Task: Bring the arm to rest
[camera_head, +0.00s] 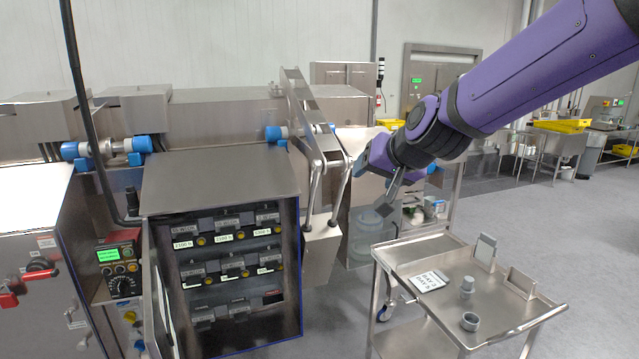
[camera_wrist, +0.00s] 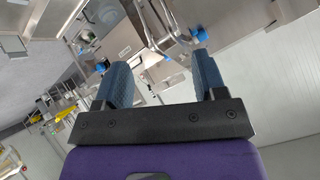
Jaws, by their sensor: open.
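My purple arm reaches in from the upper right in the head view. My gripper (camera_head: 400,200) hangs in the air between the steel machine and the cart, partly hidden by the wrist. In the wrist view, my gripper (camera_wrist: 162,82) shows two blue-grey fingers spread wide apart. Nothing is between the fingers, and they look clear of the machine parts behind them.
A steel cart (camera_head: 410,262) with a sign and small metal parts stands at the lower right. An open cabinet (camera_head: 222,186) with black modules and a control panel (camera_head: 118,265) are at left. A bent metal bracket (camera_head: 322,150) stands beside my gripper. Grey floor is free at right.

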